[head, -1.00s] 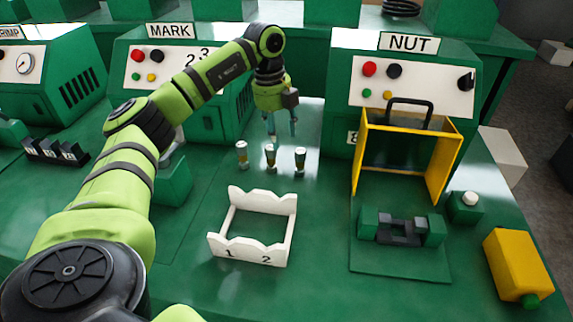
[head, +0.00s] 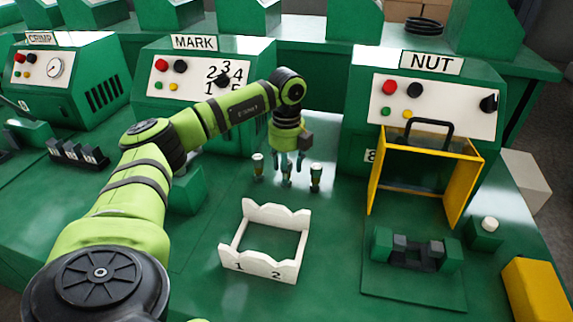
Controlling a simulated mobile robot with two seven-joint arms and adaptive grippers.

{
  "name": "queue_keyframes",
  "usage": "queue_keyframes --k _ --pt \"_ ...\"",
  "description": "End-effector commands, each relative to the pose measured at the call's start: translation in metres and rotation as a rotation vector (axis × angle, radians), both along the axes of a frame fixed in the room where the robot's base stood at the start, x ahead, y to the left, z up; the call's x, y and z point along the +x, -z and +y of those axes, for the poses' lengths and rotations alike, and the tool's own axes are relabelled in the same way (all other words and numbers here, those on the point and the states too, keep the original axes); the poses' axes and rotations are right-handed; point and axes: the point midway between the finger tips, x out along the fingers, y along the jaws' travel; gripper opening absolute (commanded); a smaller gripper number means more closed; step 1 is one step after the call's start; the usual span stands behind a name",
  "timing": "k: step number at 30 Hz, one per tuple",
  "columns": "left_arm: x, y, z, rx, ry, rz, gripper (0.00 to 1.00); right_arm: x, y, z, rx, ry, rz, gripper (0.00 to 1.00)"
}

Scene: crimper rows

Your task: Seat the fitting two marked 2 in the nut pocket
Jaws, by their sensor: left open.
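The nut pocket (head: 417,252) is a dark grey block between green blocks, in front of the NUT machine (head: 345,130). No fitting shows in it. My right gripper is not in view.
A yellow guard frame (head: 466,182) with a black handle stands behind the nut pocket. An empty white rack (head: 258,267) numbered 1 and 2 stands in front of the fittings.

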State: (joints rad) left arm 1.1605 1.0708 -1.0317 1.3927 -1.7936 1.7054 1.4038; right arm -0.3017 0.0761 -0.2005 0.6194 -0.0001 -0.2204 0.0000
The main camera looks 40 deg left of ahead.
Motion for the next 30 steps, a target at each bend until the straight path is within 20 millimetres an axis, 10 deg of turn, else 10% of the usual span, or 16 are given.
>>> queue_keyframes --k 5,20,30 --pt "0.0 0.0 0.0 0.0 0.0 0.0 0.0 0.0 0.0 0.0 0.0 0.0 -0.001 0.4" --pt "0.001 -0.007 0.0 -0.001 0.001 -0.003 0.0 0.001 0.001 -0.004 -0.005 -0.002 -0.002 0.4" --pt "-0.001 -0.053 -0.023 -0.002 0.01 -0.005 0.0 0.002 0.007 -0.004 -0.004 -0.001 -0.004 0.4"
